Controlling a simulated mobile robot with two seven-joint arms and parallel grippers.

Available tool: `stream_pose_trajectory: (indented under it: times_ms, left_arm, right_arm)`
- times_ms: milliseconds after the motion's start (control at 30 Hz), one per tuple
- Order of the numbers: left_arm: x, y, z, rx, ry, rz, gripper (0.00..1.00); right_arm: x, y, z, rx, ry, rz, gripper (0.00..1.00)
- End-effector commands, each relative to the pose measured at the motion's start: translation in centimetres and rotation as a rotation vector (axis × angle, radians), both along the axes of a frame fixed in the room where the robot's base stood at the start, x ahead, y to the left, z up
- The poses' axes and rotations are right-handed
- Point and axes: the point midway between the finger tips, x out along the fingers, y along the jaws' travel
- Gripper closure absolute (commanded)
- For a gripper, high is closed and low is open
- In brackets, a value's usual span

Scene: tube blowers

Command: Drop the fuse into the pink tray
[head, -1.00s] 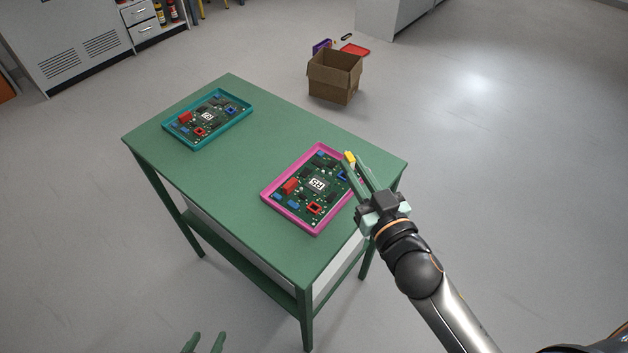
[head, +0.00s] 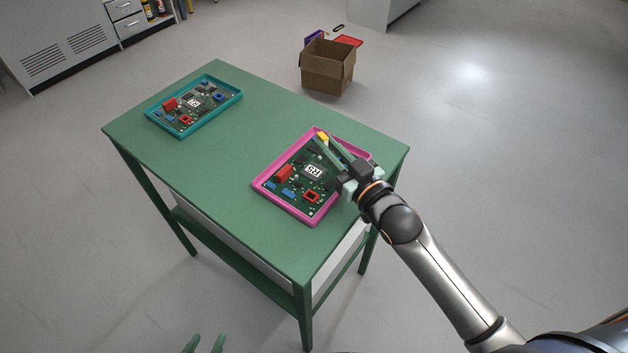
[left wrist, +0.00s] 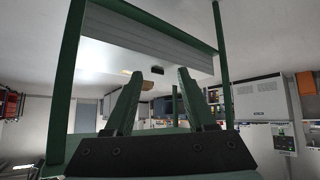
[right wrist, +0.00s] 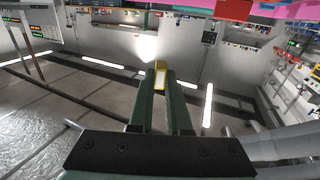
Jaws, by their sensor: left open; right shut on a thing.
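The yellow fuse (head: 322,137) is between the fingertips of my right gripper (head: 326,142), which is shut on it. In the right wrist view the fuse (right wrist: 160,77) shows at the tips of the green fingers. In the head view the fuse overlaps the far part of the pink tray (head: 266,189); its height above the tray is hard to tell. The tray lies on the green table (head: 230,200) and holds a green circuit board, partly hidden by the gripper. My left gripper (head: 204,341) is open and empty, low at the bottom edge; its spread fingers show in the left wrist view (left wrist: 160,95).
A teal tray (head: 236,106) with another circuit board lies at the table's far left. The table top between the trays is clear. A cardboard box (head: 326,72) stands on the floor beyond the table, with a red tray (head: 348,40) behind it.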

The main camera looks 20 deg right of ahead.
Motion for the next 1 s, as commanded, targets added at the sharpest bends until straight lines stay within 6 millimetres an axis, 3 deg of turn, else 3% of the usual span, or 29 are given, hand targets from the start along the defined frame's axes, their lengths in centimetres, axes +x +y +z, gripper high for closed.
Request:
stream_pose_trajectory:
  times_ms: [33, 133, 300, 500, 533, 800, 1000]
  left_arm:
    - [0.2, -0.5, -1.0, -0.005, 0.001, -0.009, 0.44]
    - [0.8, -1.5, -1.0, -0.021, -0.010, -0.025, 0.44]
    - [2.0, -2.2, -0.2, -0.030, -0.034, -0.038, 0.44]
    - [2.0, -2.3, 0.0, -0.030, -0.032, -0.043, 0.44]
    - [2.0, -2.3, 0.0, -0.029, -0.032, -0.042, 0.44]
    - [1.7, -2.1, -0.3, -0.026, -0.026, -0.040, 0.44]
    - [1.7, -1.9, -0.4, -0.024, -0.026, -0.038, 0.44]
  right_arm:
    - [0.0, 0.0, -1.3, -0.001, -0.001, 0.000, 1.00]
    - [0.0, 0.0, -2.1, 0.000, -0.001, 0.000, 1.00]
    - [0.0, 0.0, -2.4, 0.001, -0.002, 0.000, 1.00]
    - [0.0, 0.0, -2.3, 0.000, -0.001, 0.000, 1.00]
    - [0.0, 0.0, -2.3, 0.000, -0.001, 0.000, 0.83]
    - [0.0, 0.0, -2.3, 0.000, -0.001, 0.000, 0.53]
    - [0.0, 0.0, -2.3, 0.000, -0.001, 0.000, 0.49]
